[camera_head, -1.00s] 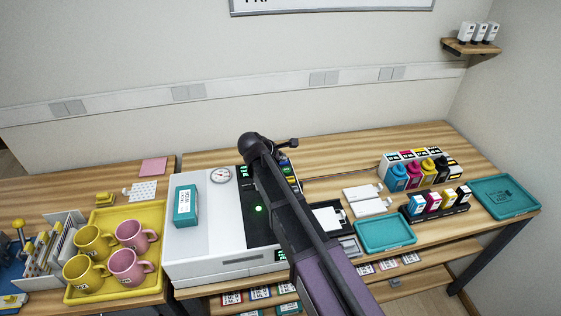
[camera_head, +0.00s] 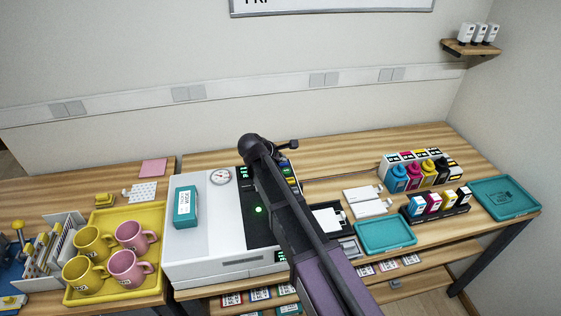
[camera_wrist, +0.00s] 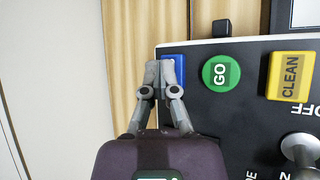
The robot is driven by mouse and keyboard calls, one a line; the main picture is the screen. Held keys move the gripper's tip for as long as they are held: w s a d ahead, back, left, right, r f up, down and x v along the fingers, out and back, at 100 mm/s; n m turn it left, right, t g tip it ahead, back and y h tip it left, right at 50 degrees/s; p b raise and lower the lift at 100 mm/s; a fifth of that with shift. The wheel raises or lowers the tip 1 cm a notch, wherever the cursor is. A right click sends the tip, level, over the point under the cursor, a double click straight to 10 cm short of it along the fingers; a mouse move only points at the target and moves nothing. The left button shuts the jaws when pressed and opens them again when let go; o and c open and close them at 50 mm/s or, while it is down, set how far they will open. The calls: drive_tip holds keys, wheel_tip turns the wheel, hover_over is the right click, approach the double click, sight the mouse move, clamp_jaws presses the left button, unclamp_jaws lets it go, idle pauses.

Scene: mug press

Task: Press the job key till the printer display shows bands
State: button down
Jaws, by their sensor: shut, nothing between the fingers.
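The printer (camera_head: 205,245) is a white box with a black panel on its right part, partly hidden behind my arm. Small green-lit displays show at the panel's back (camera_head: 243,172) and on the front face (camera_head: 281,256); their text is too small to read. In the wrist view, a blue key (camera_wrist: 181,67) sits at the corner of the black panel (camera_wrist: 240,95), left of a green GO button (camera_wrist: 219,73) and a yellow CLEAN key (camera_wrist: 291,77). My gripper (camera_wrist: 159,74) is shut and empty, its fingertips over the blue key's left part. Any label on it is hidden, and I cannot tell whether they touch.
A metal knob (camera_wrist: 300,146) stands on the panel near an OFF mark. A teal box (camera_head: 186,207) lies on the printer. A yellow tray (camera_head: 155,212) with several mugs is at left. Teal trays (camera_head: 385,234) and ink bottles (camera_head: 397,178) are at right.

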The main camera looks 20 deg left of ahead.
drive_tip(key=shift+r+p, duration=0.6)
drive_tip(key=shift+r, duration=0.15)
drive_tip(key=shift+r, duration=0.1)
wheel_tip(320, 180, up, 5)
drive_tip(key=p, duration=0.5)
idle(0.8)
